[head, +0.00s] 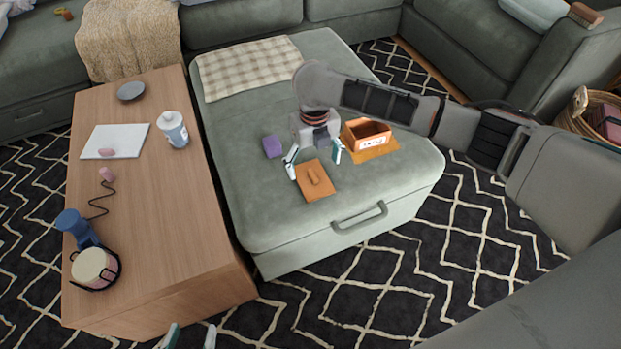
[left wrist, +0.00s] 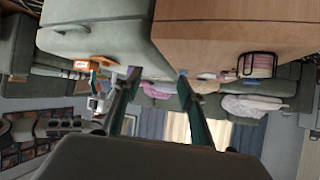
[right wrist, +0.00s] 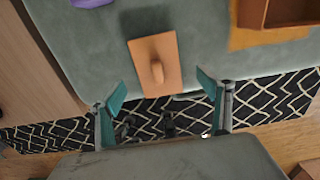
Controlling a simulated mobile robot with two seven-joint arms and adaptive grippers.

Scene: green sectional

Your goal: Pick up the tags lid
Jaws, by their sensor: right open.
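The tags lid (head: 315,181) is a flat orange-brown plate with a raised handle, lying on the green ottoman (head: 265,205). It also shows in the right wrist view (right wrist: 154,65), with its handle upward. My right gripper (head: 314,158) is open and empty above the lid, its fingers apart on either side in the head view. In the right wrist view its fingertips (right wrist: 162,85) are spread, with the lid between and beyond them. My left gripper (head: 190,337) is at the bottom edge of the head view. In the left wrist view (left wrist: 158,75) it is open and empty.
An orange labelled box (head: 367,133) stands on an orange cloth (head: 378,152) right of the lid. A purple block (head: 272,147) lies to the left. The wooden table (head: 165,200) carries a jar, mug, and other items. A checked cloth (head: 248,67) covers the ottoman's back.

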